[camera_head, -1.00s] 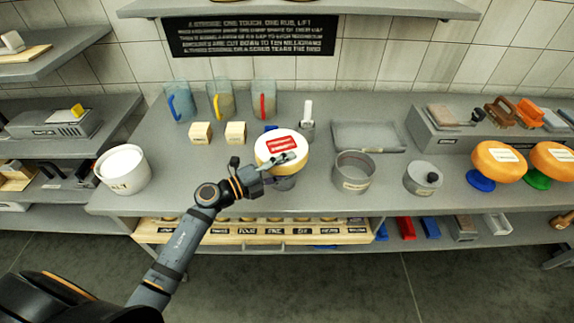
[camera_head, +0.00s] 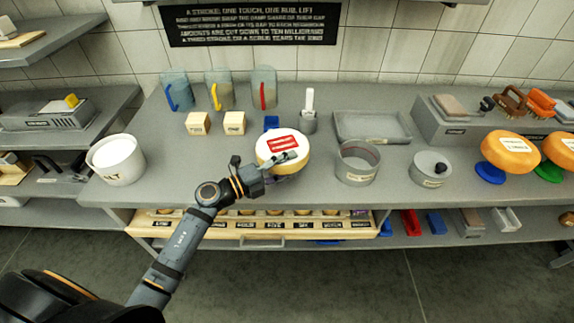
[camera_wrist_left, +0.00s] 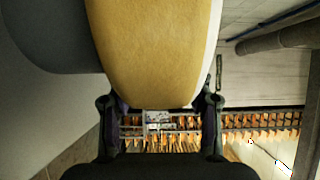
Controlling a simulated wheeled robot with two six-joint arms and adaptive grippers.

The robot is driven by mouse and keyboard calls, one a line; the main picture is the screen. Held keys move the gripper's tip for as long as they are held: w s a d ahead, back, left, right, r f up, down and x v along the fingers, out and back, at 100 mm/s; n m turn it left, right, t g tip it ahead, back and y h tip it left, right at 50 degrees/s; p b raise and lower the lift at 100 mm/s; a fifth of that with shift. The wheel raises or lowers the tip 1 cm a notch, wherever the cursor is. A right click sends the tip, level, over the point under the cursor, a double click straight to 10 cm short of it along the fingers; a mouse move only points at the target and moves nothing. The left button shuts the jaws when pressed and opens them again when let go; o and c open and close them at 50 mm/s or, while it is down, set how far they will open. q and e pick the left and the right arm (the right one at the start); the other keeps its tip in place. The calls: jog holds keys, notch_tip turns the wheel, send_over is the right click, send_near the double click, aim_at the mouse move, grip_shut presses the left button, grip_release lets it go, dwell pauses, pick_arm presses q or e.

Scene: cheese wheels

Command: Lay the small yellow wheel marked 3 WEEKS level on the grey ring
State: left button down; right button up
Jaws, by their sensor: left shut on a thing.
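The small yellow wheel (camera_head: 265,161) has a pale top with a red label; its print is too small to read. In the left wrist view the wheel's yellow side (camera_wrist_left: 152,50) fills the space beyond the fingers of my left gripper (camera_wrist_left: 160,125). A grey rounded form (camera_wrist_left: 45,40) lies against the wheel's left side there; I cannot tell whether it is the grey ring or whether they touch. My right gripper is out of view.
A white tub (camera_head: 117,165) stands left. Jugs, two small blocks and a tray (camera_head: 370,128) are behind. Orange wheels (camera_head: 510,152) sit on coloured stands at right.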

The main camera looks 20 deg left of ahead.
pick_arm(q)
jog(key=shift+f, duration=0.1)
dwell(0.4)
jog(key=shift+c, duration=2.3)
grip_release()
jog(key=shift+s, duration=0.1)
jog(key=shift+f, duration=0.25)
jog(key=v, duration=0.7)
jog(key=shift+s+a+r, duration=0.1)
jog(key=shift+s+r, duration=0.05)
jog(key=shift+r, duration=0.1)
